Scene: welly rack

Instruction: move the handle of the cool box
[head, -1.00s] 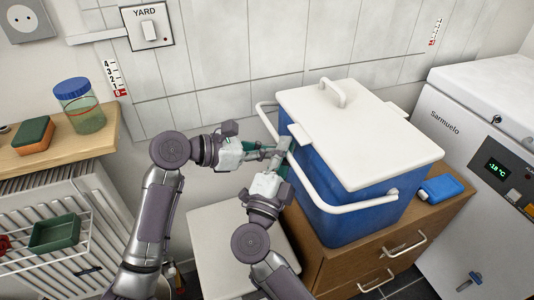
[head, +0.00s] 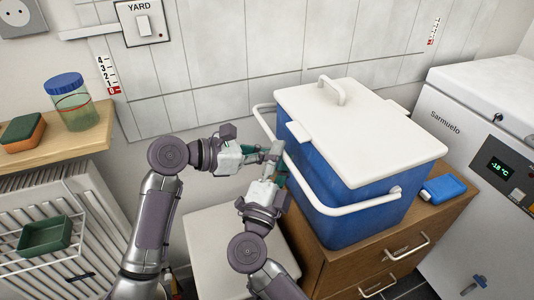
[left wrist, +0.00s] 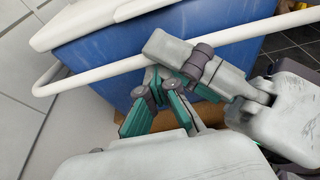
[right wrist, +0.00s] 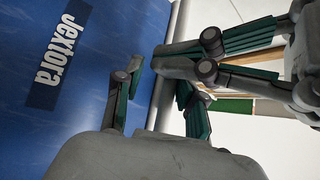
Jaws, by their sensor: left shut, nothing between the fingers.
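The blue cool box (head: 340,195) with a white lid (head: 360,130) stands on a wooden drawer cabinet. Its white handle (head: 345,208) is a bar that runs low around the near left side; it also shows in the left wrist view (left wrist: 95,80). My left gripper (head: 274,153) is shut and empty beside the handle's left stretch. My right gripper (head: 274,172) is just below it, close to the handle. In the right wrist view its fingers (right wrist: 157,95) are apart, with the white bar between or behind them; I cannot tell which.
A blue flask-like item (head: 443,188) lies on the cabinet (head: 400,235) right of the box. A white freezer (head: 470,150) stands at the right. A shelf with a jar (head: 75,103) is at the left. The two grippers are very close together.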

